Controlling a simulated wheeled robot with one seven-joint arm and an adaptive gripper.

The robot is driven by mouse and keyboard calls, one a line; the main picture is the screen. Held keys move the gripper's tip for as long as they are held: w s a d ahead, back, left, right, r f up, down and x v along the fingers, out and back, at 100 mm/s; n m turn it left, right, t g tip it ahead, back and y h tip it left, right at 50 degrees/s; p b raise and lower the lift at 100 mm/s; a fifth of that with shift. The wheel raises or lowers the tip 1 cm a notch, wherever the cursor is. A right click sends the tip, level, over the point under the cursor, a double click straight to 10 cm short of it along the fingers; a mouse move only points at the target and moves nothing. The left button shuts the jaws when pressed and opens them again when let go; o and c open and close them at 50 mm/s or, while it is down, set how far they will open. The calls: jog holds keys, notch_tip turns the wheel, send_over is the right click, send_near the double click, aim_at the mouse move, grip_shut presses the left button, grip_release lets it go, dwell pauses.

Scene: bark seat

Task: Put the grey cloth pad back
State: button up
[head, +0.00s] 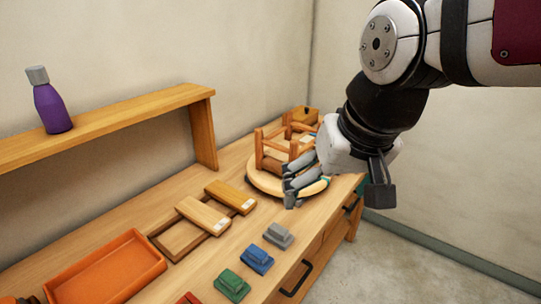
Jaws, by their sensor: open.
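A small grey block-shaped piece, which looks like the grey cloth pad (278,235), lies on the bench top near its front edge. It is the rear one of a row of similar coloured pieces. My gripper (335,196) is open, with its fingers spread, above the right end of the bench. It is behind and to the right of the grey pad and apart from it. One finger hides part of a small wooden seat frame (262,150) on a round wooden board (257,183). I see nothing held between the fingers.
Blue (257,260), green (232,285) and red (188,298) pieces continue the row. An orange tray (108,270) and a wooden frame with light slats (205,216) lie to the left. A raised shelf (110,122) holds a purple bottle (52,108).

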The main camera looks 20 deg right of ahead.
jog(key=shift+n+t, duration=0.5)
jog(key=shift+n, duration=0.4)
jog(key=s, duration=0.5)
jog(key=shift+s+r, duration=0.1)
jog(key=shift+s, duration=0.05)
